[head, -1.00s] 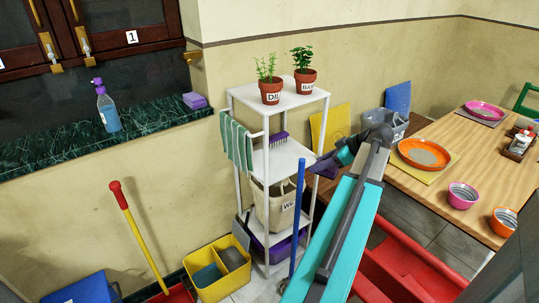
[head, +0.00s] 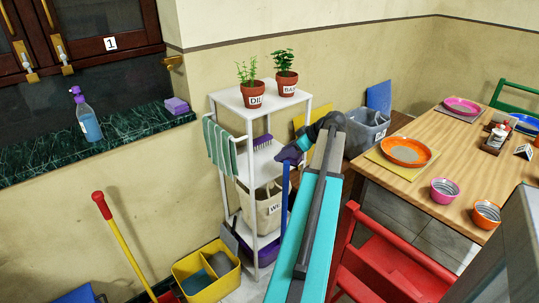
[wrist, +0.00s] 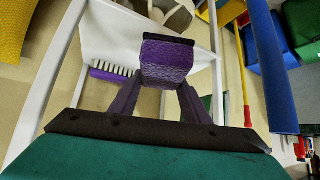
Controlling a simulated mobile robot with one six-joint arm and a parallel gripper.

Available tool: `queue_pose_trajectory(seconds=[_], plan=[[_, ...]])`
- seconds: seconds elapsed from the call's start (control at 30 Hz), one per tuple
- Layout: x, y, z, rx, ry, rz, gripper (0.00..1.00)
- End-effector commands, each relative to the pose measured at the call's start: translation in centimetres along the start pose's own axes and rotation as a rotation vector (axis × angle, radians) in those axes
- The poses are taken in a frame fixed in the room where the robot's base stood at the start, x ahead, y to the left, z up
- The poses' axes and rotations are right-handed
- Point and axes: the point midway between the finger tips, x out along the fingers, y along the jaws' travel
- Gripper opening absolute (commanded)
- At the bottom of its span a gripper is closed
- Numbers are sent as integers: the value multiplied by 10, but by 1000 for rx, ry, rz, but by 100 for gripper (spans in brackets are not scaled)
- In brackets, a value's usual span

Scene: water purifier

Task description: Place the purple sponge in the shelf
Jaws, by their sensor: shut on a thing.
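My gripper (wrist: 165,103) is shut on a purple sponge (wrist: 166,60), a textured block with a dark edge, held between its purple fingers. In the head view my gripper (head: 290,153) is at the right side of the white shelf unit (head: 226,100), around the height of its middle board. The sponge is hard to tell from the fingers there. In the wrist view the white shelf board (wrist: 100,35) lies beyond the sponge, with a purple-handled brush (wrist: 110,74) on it. I cannot tell whether the sponge is inside the shelf's edge.
Two potted plants (head: 257,96) stand on the shelf top, and a green striped towel (head: 218,148) hangs at its left. A beige basket (head: 262,208) is below. A blue pole (head: 284,195) stands at the right front. Another purple block (head: 177,105) lies on the green counter.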

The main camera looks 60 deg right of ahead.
Motion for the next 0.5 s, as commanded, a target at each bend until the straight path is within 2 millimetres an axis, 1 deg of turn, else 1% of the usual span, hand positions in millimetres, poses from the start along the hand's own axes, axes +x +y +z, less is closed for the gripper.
queue_pose_trajectory(seconds=[0.03,0.2,0.5], plan=[[7,5,-8,-2,0,-2,18],[27,17,-28,-2,0,-2,18],[56,34,-56,-1,-1,-1,18]])
